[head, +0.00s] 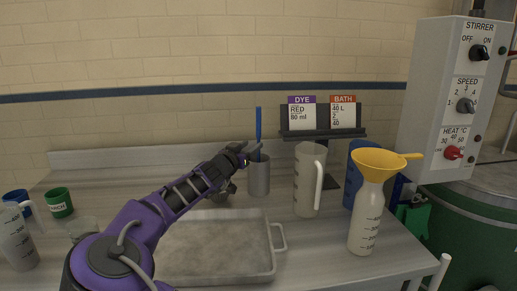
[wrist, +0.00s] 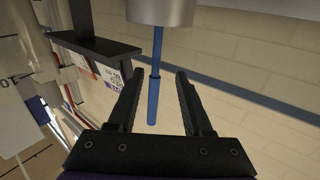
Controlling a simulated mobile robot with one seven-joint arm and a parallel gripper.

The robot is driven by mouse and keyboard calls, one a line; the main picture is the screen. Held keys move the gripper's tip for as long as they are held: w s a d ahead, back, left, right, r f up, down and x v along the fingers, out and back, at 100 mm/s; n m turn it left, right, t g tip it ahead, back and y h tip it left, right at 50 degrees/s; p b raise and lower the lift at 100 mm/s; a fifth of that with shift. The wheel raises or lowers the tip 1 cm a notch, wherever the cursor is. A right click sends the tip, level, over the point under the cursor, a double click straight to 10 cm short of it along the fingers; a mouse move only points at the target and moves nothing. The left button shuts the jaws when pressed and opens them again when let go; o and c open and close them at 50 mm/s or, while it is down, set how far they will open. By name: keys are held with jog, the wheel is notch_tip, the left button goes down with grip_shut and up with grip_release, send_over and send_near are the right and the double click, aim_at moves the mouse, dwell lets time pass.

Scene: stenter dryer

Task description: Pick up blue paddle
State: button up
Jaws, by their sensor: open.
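The blue paddle (head: 258,122) stands upright in a grey metal cup (head: 259,178) at the back of the bench, its blue shaft rising above the rim. My gripper (head: 250,153) is just left of the shaft, near the cup's rim, in the head view. In the wrist view my gripper (wrist: 160,72) is open, with the blue paddle (wrist: 153,95) showing between its two dark fingers. The shaft appears apart from both fingers. The cup (wrist: 160,8) shows at the top of that view and hides the paddle's lower end.
A metal tray (head: 278,240) lies in front. A jug (head: 308,180) and a white bottle (head: 366,220) with a yellow funnel (head: 380,162) stand right. A card stand (head: 325,134) is behind.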

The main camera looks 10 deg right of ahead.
aim_at(258, 141)
jog(key=x, duration=0.5)
jog(key=shift+s+d+r, duration=0.1)
jog(key=shift+s+d, duration=0.05)
jog(key=shift+d, duration=0.15)
jog(key=shift+c, duration=0.2)
grip_shut()
